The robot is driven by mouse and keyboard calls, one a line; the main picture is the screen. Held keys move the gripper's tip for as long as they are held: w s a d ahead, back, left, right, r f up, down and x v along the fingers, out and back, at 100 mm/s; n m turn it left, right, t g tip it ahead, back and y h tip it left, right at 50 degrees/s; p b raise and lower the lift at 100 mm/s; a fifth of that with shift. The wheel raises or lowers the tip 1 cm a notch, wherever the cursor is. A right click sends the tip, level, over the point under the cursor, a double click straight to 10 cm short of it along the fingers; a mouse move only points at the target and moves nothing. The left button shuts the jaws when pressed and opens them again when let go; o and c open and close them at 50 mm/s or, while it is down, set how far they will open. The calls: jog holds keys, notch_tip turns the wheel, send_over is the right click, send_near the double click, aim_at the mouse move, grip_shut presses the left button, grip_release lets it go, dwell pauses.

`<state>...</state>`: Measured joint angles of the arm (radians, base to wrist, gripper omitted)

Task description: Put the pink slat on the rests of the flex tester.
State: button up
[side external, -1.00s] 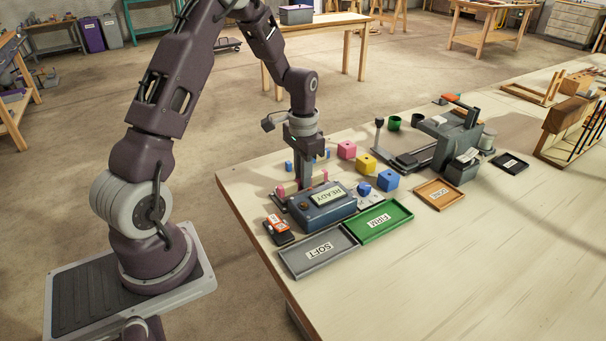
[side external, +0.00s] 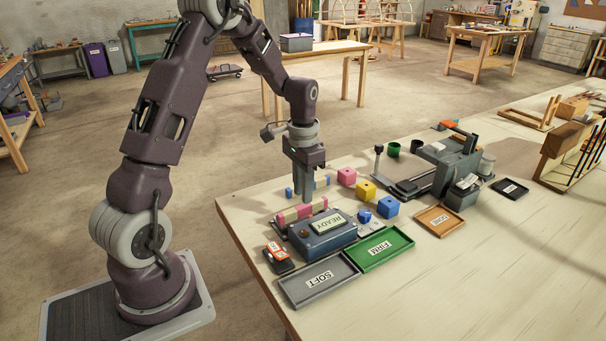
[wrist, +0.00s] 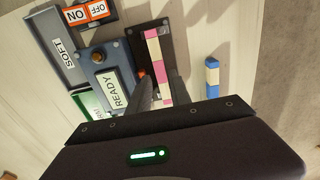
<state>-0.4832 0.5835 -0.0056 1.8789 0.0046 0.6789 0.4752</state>
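The pink slat (side external: 304,211), striped pink and cream, lies lengthwise over the dark bed of the flex tester (side external: 321,237), behind its blue-grey READY box. It also shows in the wrist view (wrist: 154,55). The rests under it are hardly visible, so I cannot tell exact contact. My gripper (side external: 307,200) is just above the middle of the slat. In the wrist view my gripper (wrist: 162,82) has its two fingers apart, one on each side of the slat, with nothing visibly clamped.
A blue and cream slat (wrist: 212,77) lies beside the tester. Grey SOFT (side external: 319,279) and green FIRM (side external: 380,248) trays are in front. An orange-red switch (side external: 277,253), coloured cubes (side external: 366,191) and a grey machine (side external: 447,160) stand nearby.

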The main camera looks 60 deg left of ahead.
aim_at(304, 207)
jog(key=s+d+r+t, duration=0.1)
jog(key=s+d+r, duration=0.15)
jog(key=r, duration=0.45)
jog(key=s+d+r+t, duration=0.1)
jog(key=d+r, duration=0.3)
jog(key=r, duration=0.4)
jog(key=s+d+r+t, duration=0.1)
jog(key=s+d, duration=0.5)
jog(key=s, duration=0.3)
jog(key=s+d+r+t, duration=0.2)
jog(key=s+d, duration=0.3)
jog(key=s, duration=0.4)
jog(key=shift+d+t, duration=0.3)
jog(key=shift+d, duration=0.05)
